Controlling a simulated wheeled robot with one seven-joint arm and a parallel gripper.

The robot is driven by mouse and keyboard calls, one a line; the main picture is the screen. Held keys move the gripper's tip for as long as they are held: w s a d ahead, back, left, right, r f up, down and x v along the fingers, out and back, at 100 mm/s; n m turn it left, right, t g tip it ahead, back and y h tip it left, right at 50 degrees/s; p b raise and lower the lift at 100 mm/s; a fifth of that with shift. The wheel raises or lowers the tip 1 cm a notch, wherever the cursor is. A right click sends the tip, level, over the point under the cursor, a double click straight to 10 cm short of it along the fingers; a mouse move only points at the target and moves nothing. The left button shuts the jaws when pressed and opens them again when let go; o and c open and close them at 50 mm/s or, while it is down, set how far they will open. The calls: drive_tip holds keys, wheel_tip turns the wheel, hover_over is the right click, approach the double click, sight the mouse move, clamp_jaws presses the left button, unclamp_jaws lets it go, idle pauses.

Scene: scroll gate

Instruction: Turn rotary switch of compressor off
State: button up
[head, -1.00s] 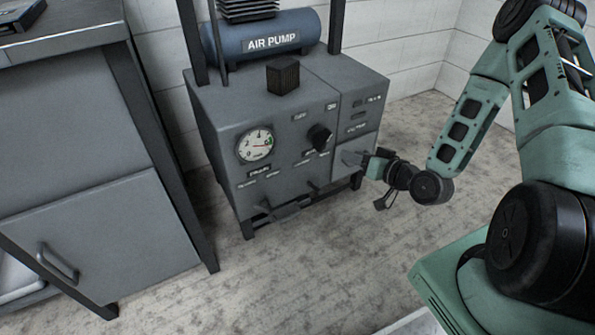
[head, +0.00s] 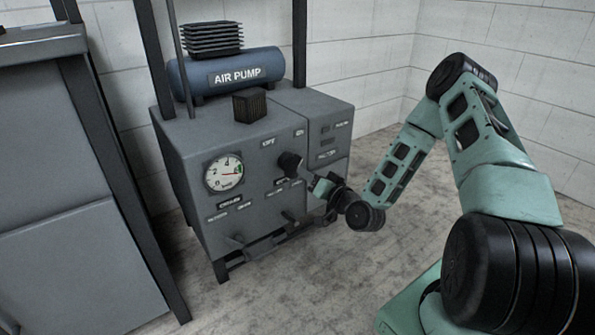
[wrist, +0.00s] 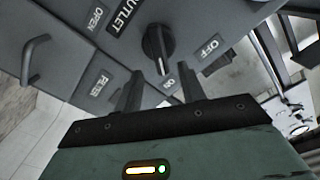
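The compressor (head: 190,150) is a grey cabinet with a gauge and several labels on its front. Its black rotary switch (head: 291,163) sits on the front panel, right of the gauge. In the wrist view the switch (wrist: 156,46) is just beyond the fingertips, with a white mark pointing down toward the ON label (wrist: 169,84). The OFF label (wrist: 211,47) is to its right there. My gripper (head: 314,184) is in front of the panel, just below and right of the switch. In the wrist view my gripper (wrist: 161,80) is open, its fingers apart and empty.
A blue air pump tank (head: 225,72) and a dark block (head: 250,105) are on top of the cabinet. Lever-like handles (head: 235,241) stick out low on its front. A grey cabinet (head: 65,250) stands at left. The floor (head: 290,280) in front is clear.

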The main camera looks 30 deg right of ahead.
sight(298, 165)
drive_tip(key=w+b, duration=0.1)
drive_tip(key=w, duration=0.5)
drive_tip(key=shift+w+a+b, duration=0.1)
drive_tip(key=shift+w+b, duration=0.15)
drive_tip(key=shift+b, duration=0.1)
clamp_jaws()
